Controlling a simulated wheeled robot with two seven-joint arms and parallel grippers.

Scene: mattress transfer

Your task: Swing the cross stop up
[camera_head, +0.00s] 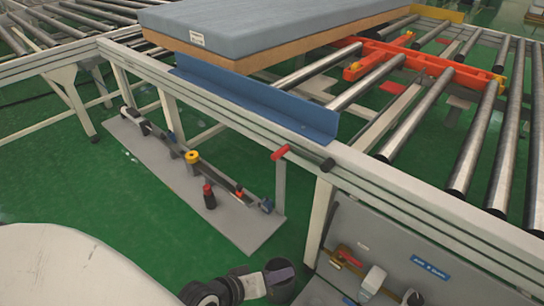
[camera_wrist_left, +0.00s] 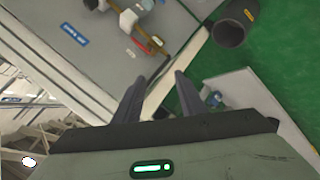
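The cross stop appears to be the orange-red bar (camera_head: 425,62) lying across the rollers at upper right in the head view, low among them, with small yellow parts. A red-handled lever (camera_head: 280,152) stands at the table's near side rail. My left gripper (camera_head: 283,273) is at the bottom of the head view, below and in front of the rail, apart from the lever. In the left wrist view its two dark fingers (camera_wrist_left: 157,88) are spread with nothing between them. My right gripper is not in view.
A grey mattress (camera_head: 250,22) lies on the rollers beside a blue angled guide (camera_head: 250,100). A grey panel (camera_head: 430,235) with a brass-coloured lever (camera_head: 345,257) is below the rail. A dark cylinder (camera_wrist_left: 230,28) stands near it. A grey floor plate (camera_head: 235,222) carries valves and pipework.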

